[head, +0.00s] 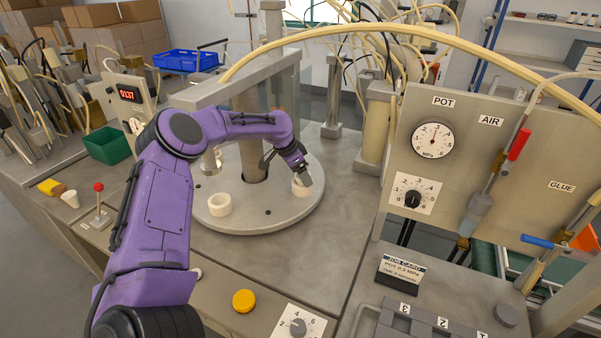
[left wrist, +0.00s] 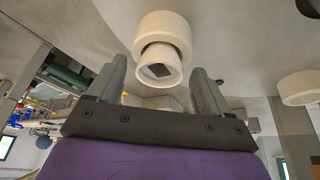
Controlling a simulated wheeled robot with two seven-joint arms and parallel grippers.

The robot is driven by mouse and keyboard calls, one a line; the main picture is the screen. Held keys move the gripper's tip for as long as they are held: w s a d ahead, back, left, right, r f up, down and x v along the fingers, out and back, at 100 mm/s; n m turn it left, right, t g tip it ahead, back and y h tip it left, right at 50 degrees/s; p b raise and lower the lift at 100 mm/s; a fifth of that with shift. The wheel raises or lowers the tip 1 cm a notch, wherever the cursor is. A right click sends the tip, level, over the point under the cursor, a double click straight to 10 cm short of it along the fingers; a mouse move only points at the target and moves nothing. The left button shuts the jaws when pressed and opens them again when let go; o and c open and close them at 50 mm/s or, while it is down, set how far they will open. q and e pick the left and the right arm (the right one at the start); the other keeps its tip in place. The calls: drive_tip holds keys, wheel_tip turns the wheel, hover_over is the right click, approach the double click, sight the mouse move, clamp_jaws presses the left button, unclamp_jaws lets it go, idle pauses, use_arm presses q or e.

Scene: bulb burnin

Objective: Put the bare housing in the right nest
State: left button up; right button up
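My left gripper (head: 299,172) is over the right side of the round turntable (head: 262,222), at the right white ring-shaped nest (head: 302,188). In the left wrist view, a smaller white cylinder, which looks like the bare housing (left wrist: 145,67), stands out of the wider white nest (left wrist: 163,28). A dark square shows inside its open end. The fingers of the left gripper (left wrist: 158,72) stand apart on either side of the housing, with gaps visible. The left nest (head: 219,204) looks empty in the head view. It also shows in the left wrist view (left wrist: 300,88). My right gripper is out of view.
A metal column rises from the turntable's middle, under an overhead beam (head: 235,80). A gauge panel (head: 480,160) with hoses stands to the right. A yellow button (head: 243,301) and a dial (head: 298,326) are at the front. A green bin (head: 108,146) is at left.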

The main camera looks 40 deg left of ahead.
use_arm(q)
drive_tip(key=shift+r, duration=0.3)
drive_tip(key=b+v, duration=0.1)
drive_tip(key=v, duration=1.1)
drive_tip(key=shift+d+f, duration=0.1)
drive_tip(key=shift+f, duration=0.05)
idle(1.8)
